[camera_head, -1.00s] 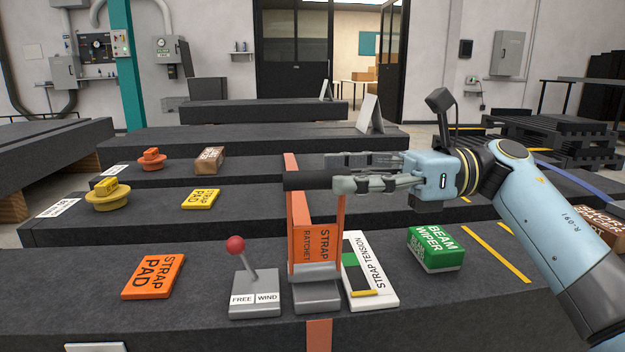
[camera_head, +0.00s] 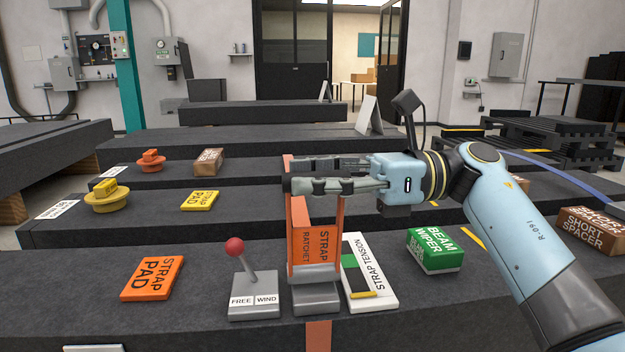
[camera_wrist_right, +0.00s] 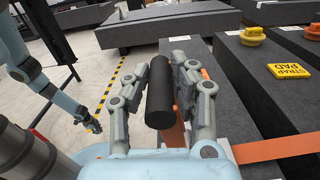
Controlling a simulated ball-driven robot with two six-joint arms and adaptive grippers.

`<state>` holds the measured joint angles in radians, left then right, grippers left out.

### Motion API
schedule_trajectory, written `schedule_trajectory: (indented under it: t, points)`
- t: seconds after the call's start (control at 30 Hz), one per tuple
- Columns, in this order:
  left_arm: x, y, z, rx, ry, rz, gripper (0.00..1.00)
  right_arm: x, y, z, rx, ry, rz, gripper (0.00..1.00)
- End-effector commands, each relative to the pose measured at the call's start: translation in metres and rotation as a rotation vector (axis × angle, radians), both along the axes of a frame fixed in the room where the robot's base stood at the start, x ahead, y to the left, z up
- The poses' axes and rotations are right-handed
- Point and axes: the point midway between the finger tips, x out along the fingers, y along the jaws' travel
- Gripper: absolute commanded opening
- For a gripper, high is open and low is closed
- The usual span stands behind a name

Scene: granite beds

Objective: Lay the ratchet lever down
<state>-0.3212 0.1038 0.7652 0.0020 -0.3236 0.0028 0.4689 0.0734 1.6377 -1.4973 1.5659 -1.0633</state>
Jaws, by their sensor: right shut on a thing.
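The strap ratchet (camera_head: 313,240) stands on the near granite bed, with a grey base and an orange labelled body. Its ratchet lever (camera_head: 339,215) is upright, with orange side arms. The lever's black handle bar (camera_wrist_right: 160,92) lies between the fingers in the right wrist view; in the head view the fingers mostly cover it. My right gripper (camera_head: 289,175) is shut on this bar at the top of the lever. My left gripper (camera_wrist_right: 93,126) shows small at the left of the right wrist view, away from the ratchet; its jaws are too small to read.
A red-knobbed FREE/WIND lever box (camera_head: 254,300) stands just left of the ratchet. The white strap tension panel (camera_head: 369,275) is close on its right. A green beam wiper (camera_head: 436,250) and an orange strap pad (camera_head: 153,278) lie farther out.

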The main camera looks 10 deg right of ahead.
Motion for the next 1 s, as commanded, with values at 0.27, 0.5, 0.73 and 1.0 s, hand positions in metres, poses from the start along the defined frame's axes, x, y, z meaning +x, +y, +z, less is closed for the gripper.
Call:
schedule_trajectory:
  t: [0.27,0.5,0.73,1.0]
  points:
    - [0.0,0.0,0.0,0.0,0.0,0.0,0.0,0.0,0.0,0.0,0.0,0.001,0.0,0.0]
    - [0.0,0.0,-0.001,0.0,0.001,0.0,0.0,0.006,0.0,0.0,-0.001,0.034,0.0,0.0]
    - [0.004,0.0,-0.005,0.0,-0.004,0.0,0.0,0.025,0.0,0.001,-0.001,0.16,0.0,0.0]
    - [0.006,0.002,-0.012,0.003,0.005,-0.002,0.0,0.056,0.0,-0.003,-0.001,0.366,0.0,0.0]
